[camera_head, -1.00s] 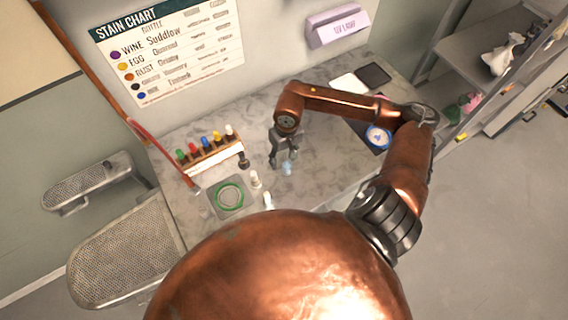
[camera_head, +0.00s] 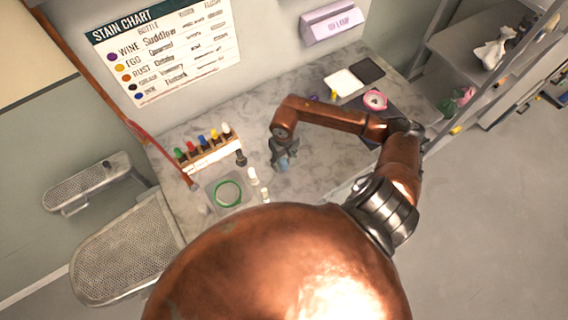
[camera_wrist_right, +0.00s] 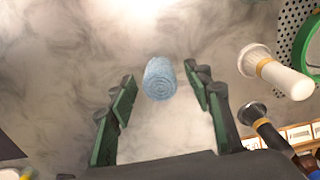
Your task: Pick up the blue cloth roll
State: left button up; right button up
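The blue cloth roll (camera_wrist_right: 160,78) is a small light-blue cylinder on the marble counter. In the right wrist view it lies between and just beyond the fingertips of my right gripper (camera_wrist_right: 160,90), which is open with a clear gap on both sides. In the head view the right gripper (camera_head: 284,158) points down over the counter, and a bit of the blue roll (camera_head: 282,168) shows at its fingertips. My left gripper does not show.
A rack of coloured-cap bottles (camera_head: 208,152) stands left of the gripper. A pink round item (camera_head: 374,100) lies at the right.

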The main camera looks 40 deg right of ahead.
aim_at(283, 162)
jog(key=c, duration=1)
jog(key=shift+r, duration=0.1)
jog(key=shift+r+b, duration=0.3)
jog(key=shift+r, duration=0.1)
jog(key=r, duration=0.1)
jog(key=r+b, duration=0.1)
jog(key=shift+s+a+r, duration=0.1)
jog(key=shift+a+r, duration=0.1)
jog(key=shift+r, duration=0.15)
jog(key=s+a+r+b, duration=0.1)
jog(key=s+a+r, duration=0.1)
jog(key=a+r, duration=0.1)
jog(key=s+a+r+b, duration=0.1)
jog(key=s+a+r, duration=0.2)
jog(key=a, duration=0.1)
jog(key=s+a+r, duration=0.3)
jog(key=a, duration=0.1)
jog(key=shift+r+b, duration=0.2)
jog(key=shift+b, duration=0.2)
